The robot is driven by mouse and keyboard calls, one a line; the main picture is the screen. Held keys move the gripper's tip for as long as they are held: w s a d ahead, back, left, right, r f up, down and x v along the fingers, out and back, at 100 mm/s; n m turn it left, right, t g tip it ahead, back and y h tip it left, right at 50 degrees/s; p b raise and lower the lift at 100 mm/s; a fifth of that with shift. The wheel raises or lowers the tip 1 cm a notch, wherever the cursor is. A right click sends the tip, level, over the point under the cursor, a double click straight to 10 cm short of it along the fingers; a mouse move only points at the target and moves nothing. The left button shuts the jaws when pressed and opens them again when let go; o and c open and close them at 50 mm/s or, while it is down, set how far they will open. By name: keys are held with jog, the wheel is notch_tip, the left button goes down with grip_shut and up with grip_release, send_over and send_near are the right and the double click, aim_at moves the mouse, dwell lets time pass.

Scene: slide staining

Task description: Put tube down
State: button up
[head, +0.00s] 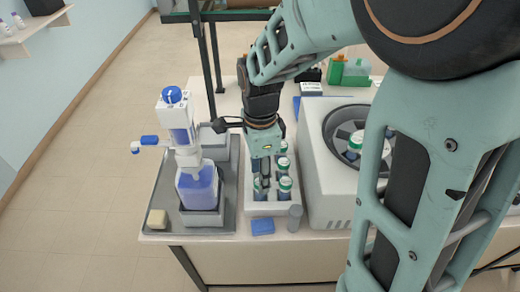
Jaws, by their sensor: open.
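Several capped tubes stand upright in a white rack (271,208) on the bench. A tube with a pale green and white cap (285,184) is at the rack's front right, and another tube (283,164) stands behind it. My gripper (262,182) points down over the rack's left part, with its fingers open around or beside a tube there. The fingers and arm hide part of the rack, so I cannot tell whether they touch that tube.
A dispenser bottle with blue liquid (198,188) stands on a grey tray (163,193) at left. A white centrifuge (320,190) with an open bowl is close on the right. A grey cylinder (295,218) and blue block (262,227) lie near the front edge.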

notch_tip(320, 180, up, 10)
jog(key=shift+f, duration=0.15)
dwell(0.3)
